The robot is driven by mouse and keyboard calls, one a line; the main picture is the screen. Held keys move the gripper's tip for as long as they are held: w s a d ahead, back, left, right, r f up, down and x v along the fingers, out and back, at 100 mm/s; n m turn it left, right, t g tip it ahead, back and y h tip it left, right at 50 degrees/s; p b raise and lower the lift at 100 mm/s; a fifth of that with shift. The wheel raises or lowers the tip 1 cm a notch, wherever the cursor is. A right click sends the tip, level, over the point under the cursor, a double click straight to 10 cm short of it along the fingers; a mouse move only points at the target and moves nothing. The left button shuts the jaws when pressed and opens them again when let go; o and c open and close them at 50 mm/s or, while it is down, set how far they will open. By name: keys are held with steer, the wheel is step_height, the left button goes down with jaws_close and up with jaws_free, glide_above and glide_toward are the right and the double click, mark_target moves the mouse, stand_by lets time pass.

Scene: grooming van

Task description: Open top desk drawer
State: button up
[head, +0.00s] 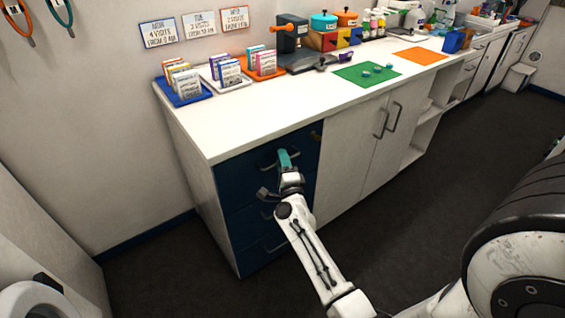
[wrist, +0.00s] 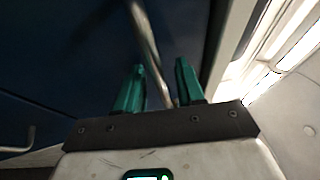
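The desk has a stack of dark blue drawers at its left end. The top drawer (head: 237,169) looks closed, its front flush with the desk. Its metal bar handle (head: 266,165) is partly hidden by my gripper (head: 285,158). In the wrist view, the handle (wrist: 147,35) runs down between the two green fingers of my gripper (wrist: 160,72). The fingers stand apart with a visible gap around the bar, so my gripper is open at the handle. Whether either finger touches the bar is unclear.
Lower drawers with handles (head: 274,247) sit below. White cabinet doors (head: 352,160) stand to the right. The white desktop (head: 240,125) bears card trays (head: 184,97), a green mat (head: 366,78) and an orange mat (head: 420,56). The dark floor (head: 420,215) before the desk is clear.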

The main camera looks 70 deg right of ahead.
steer(key=shift+c, duration=0.3)
jaws_close()
stand_by(0.4)
